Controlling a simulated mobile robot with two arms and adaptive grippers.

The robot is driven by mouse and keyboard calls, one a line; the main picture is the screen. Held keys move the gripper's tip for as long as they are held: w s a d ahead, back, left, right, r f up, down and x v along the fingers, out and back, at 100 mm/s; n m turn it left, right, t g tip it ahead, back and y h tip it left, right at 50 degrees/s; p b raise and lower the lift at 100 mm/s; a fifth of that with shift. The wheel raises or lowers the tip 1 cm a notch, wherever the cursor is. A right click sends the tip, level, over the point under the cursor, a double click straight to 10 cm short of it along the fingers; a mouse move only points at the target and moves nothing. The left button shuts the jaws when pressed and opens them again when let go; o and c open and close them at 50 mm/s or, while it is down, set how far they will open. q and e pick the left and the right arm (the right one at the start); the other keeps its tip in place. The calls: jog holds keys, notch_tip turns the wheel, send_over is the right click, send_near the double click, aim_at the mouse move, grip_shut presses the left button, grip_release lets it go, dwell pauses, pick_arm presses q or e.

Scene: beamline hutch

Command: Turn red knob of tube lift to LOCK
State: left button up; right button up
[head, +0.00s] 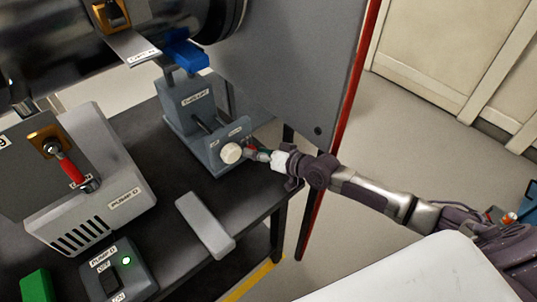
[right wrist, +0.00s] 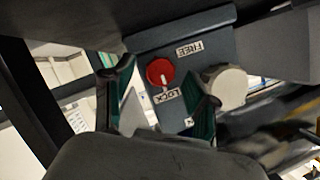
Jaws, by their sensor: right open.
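The tube lift (head: 190,105) is a blue-grey block on the black table. Its red knob (right wrist: 160,72) sits on the front panel between a FREE label (right wrist: 189,49) and a LOCK label (right wrist: 166,96). A pale mark shows on the knob's lower face, on the LOCK side. In the head view the knob is mostly hidden by my right gripper (head: 258,154). A white knob (head: 232,153) is beside it. In the right wrist view my right gripper (right wrist: 160,100) is open, its green-lined fingers apart with the red knob in the gap beyond them. My left gripper is out of view.
A grey panel with a red edge (head: 352,110) stands behind my right arm. A grey bar (head: 206,225) lies on the black table (head: 165,185). Pump D's housing (head: 110,170) and its switch box (head: 120,272) with a lit green lamp are at left.

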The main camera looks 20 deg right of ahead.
jog(key=v, duration=1.1)
jog(key=shift+s+d+r, duration=0.1)
jog(key=shift+s+d, duration=0.05)
jog(key=shift+s, duration=0.05)
